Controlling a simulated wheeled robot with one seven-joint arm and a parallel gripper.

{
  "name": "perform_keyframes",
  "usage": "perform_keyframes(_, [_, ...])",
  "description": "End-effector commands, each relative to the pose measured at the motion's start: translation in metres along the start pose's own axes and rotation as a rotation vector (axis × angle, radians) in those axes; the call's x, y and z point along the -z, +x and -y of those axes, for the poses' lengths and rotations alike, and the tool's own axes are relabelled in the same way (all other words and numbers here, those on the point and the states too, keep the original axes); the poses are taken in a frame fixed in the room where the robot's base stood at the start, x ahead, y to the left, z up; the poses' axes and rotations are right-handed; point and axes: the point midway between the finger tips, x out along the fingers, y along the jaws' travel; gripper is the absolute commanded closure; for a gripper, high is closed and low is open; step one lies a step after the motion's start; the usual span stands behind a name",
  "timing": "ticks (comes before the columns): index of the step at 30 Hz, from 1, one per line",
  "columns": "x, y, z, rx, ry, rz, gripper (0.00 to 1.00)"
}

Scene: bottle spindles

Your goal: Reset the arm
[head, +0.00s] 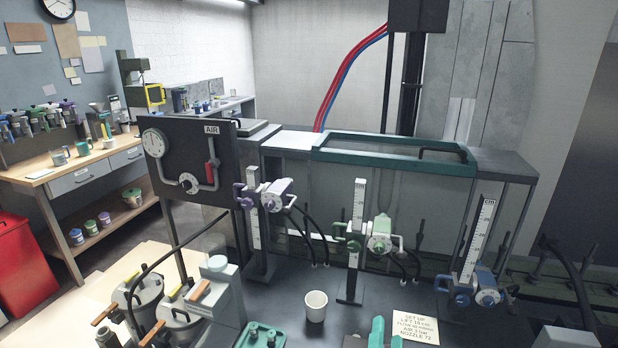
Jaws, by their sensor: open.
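I cannot make out my gripper or arm in the head view. Teal shapes (377,332) rise at the bottom edge, cut off by it, and I cannot tell what they are. The bench in front of me carries three upright scales with clamps: one with purple knobs (277,195) on the left, one with green knobs (380,235) in the middle, and one with blue knobs (485,288) on the right. A white cup (316,306) stands upright on the dark bench top.
A panel with a gauge (154,143) stands at the left of a tank with a teal rim (390,150). Lidded pots (180,318) and a teal block (262,336) crowd the lower left. A note (415,327) lies near the front. Dark bench shows around the cup.

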Motion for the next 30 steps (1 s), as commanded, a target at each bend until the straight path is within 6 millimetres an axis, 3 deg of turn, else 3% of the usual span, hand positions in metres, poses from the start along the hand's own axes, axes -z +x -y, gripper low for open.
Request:
perform_keyframes(8, [-0.028, -0.022, -0.018, -0.001, -0.086, 0.029, 0.57])
perform_keyframes(14, [-0.056, -0.05, -0.036, 0.003, -0.179, 0.063, 0.57])
perform_keyframes(21, [-0.106, -0.109, -0.059, 0.03, -0.343, 0.132, 0.57])
perform_keyframes(30, [-0.149, -0.195, -0.08, 0.073, -0.533, 0.208, 0.57])
